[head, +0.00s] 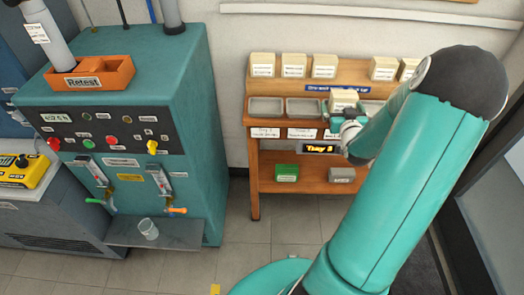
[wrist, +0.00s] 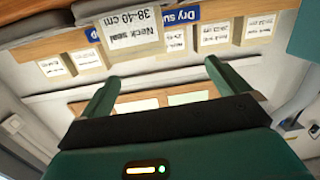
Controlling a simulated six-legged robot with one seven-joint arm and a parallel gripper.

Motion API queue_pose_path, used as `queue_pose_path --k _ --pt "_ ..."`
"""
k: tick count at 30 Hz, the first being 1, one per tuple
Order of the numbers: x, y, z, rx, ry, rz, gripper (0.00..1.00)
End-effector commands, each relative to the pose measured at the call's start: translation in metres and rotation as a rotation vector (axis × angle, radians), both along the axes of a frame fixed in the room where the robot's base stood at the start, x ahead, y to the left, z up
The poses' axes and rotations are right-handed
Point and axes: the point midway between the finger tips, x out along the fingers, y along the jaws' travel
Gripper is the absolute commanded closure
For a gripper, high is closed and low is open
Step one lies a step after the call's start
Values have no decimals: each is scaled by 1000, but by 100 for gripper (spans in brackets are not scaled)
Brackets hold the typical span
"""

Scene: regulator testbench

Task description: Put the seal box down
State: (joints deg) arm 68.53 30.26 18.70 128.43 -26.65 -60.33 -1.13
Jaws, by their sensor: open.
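In the wrist view the box (wrist: 130,30) reads "Neck seal 38-40 cm", upside down. My gripper (head: 337,122) is at the front of that tray. In the wrist view its two green fingers (wrist: 160,80) are spread with nothing between them, and the box lies beyond their tips, apart from them. My gripper and wrist hide most of the third tray, so I cannot see how the box's base rests.
The rack's upper shelf (head: 345,74) holds several similar boxes. Two empty grey trays (head: 283,107) lie to the left. A green box (head: 286,173) and a grey box (head: 341,174) sit on the lower shelf. A teal test bench (head: 150,110) stands left, with clear floor between.

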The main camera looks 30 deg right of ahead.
Motion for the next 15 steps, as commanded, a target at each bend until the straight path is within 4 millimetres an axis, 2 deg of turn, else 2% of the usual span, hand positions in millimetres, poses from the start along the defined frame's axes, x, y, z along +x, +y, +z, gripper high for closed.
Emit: queue_pose_path --k 1,3,7,11,15 --pt "13 18 12 -9 49 26 0" --pt "27 42 25 -10 133 52 0" --pt "40 93 50 -6 285 86 0" --pt "38 147 76 9 413 110 0" --pt "21 207 102 39 531 136 0"
